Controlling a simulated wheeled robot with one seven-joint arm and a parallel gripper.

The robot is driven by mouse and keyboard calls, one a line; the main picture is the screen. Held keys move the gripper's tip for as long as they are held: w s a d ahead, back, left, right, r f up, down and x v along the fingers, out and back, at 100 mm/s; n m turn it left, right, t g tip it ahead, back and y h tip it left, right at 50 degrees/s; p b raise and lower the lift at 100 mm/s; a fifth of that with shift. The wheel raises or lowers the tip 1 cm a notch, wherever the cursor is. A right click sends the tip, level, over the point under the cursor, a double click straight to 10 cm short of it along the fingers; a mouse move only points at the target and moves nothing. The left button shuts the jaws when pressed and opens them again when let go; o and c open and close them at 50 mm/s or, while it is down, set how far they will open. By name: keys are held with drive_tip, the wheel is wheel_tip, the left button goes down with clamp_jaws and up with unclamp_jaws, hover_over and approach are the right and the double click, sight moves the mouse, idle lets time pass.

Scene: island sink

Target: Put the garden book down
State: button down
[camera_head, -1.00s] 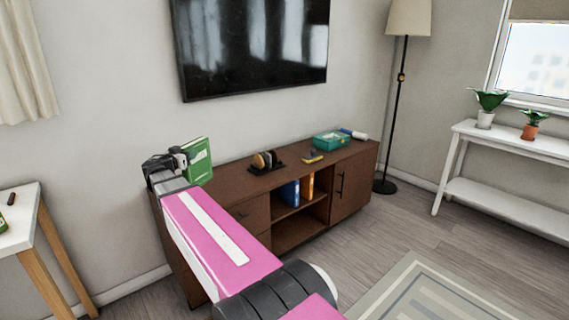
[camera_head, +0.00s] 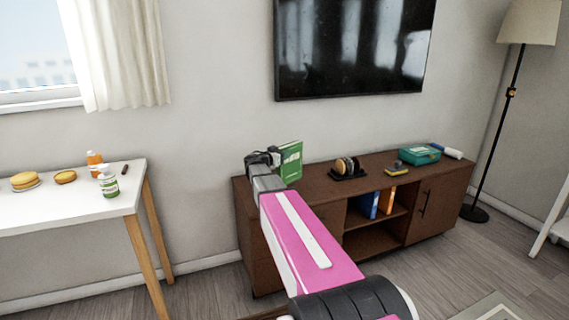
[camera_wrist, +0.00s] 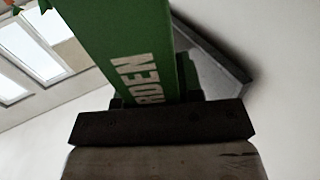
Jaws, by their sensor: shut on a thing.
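The green garden book (camera_head: 291,161) is held upright in my gripper (camera_head: 266,160), in front of the left end of the brown cabinet in the head view. In the wrist view the green book (camera_wrist: 125,45) fills the upper middle, with the letters "RDEN" on its spine. My gripper (camera_wrist: 160,115) is shut on the book's near end. The book appears held up in the air, apart from the cabinet top.
The brown cabinet (camera_head: 330,190) bears a dark rack with round items (camera_head: 347,168), a yellow item (camera_head: 396,171) and a teal box (camera_head: 418,155). Books (camera_head: 377,203) stand on its shelf. A white table (camera_head: 90,210) with bottles and round foods stands left. A floor lamp (camera_head: 509,100) stands right.

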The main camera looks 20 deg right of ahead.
drive_tip(key=shift+w+d+f, duration=0.1)
drive_tip(key=shift+w+f, duration=0.05)
drive_tip(key=shift+f, duration=0.6)
drive_tip(key=shift+w+d+f, duration=0.1)
drive_tip(key=shift+w+f, duration=0.05)
drive_tip(key=shift+f, duration=0.65)
drive_tip(key=shift+w+d+f, duration=0.1)
drive_tip(key=shift+w+f, duration=0.05)
drive_tip(key=shift+f, duration=0.6)
drive_tip(key=c, duration=0.8)
unclamp_jaws()
drive_tip(key=shift+f, duration=0.1)
drive_tip(key=v, duration=1.2)
drive_tip(key=shift+s, duration=0.1)
